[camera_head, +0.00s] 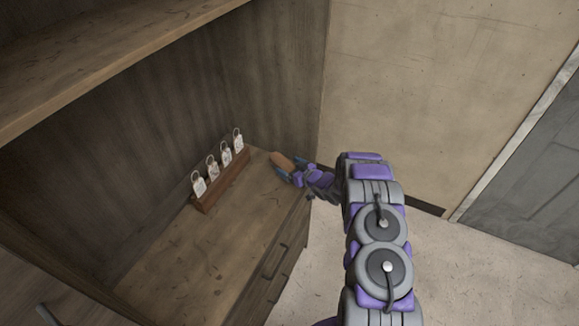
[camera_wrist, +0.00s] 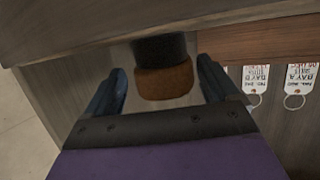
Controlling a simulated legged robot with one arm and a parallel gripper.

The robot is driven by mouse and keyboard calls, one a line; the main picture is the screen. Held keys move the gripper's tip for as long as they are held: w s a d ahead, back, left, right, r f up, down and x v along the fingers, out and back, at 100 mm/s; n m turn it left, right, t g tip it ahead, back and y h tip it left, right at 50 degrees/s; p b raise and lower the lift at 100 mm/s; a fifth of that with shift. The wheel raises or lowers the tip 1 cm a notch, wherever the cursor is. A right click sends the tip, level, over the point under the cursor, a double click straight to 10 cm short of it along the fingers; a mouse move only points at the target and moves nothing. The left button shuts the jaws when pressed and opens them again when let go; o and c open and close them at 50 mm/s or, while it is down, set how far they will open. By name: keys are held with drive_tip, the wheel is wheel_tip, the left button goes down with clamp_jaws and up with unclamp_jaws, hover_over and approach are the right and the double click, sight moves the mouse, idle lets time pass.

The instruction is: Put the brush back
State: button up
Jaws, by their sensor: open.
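The brush (camera_head: 283,160) shows as a brown rounded piece at the far right end of the wooden counter, just beyond my gripper (camera_head: 290,168). In the wrist view the brush (camera_wrist: 164,82) has a brown end and a dark band above it. It lies between the two blue fingers of my gripper (camera_wrist: 161,72), with a gap on each side. The fingers are open and do not appear to grip it. The rest of the brush is hidden, and I cannot tell what it rests on.
A wooden rack (camera_head: 222,184) with several white ringed tags stands on the counter (camera_head: 238,226) left of my gripper. A shelf (camera_head: 110,52) hangs above. A wall closes the counter's far end. The front counter top is clear.

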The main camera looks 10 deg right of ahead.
drive_tip(key=p+v, duration=0.2)
drive_tip(key=v, duration=0.9)
drive_tip(key=d+r+m+g+h, duration=0.1)
drive_tip(key=d+r+g+h, duration=0.35)
drive_tip(key=r, duration=0.65)
drive_tip(key=s+r+m+g+h, duration=0.2)
drive_tip(key=s+r+h, duration=0.3)
drive_tip(key=s+r, duration=0.55)
drive_tip(key=s+a+r+m+g+y, duration=0.1)
drive_tip(key=s+a+r+g, duration=0.1)
drive_tip(key=s, duration=1.1)
drive_tip(key=s+a+r+g, duration=0.3)
drive_tip(key=s+a, duration=0.4)
drive_tip(key=s, duration=0.6)
drive_tip(key=s+a+r+m+g+y, duration=0.1)
drive_tip(key=s+a+r+g, duration=0.2)
drive_tip(key=s, duration=1)
wheel_tip(320, 180, up, 2)
drive_tip(key=shift+a+r+m+y, duration=0.1)
drive_tip(key=shift+a+m+y, duration=0.25)
drive_tip(key=shift+a, duration=0.4)
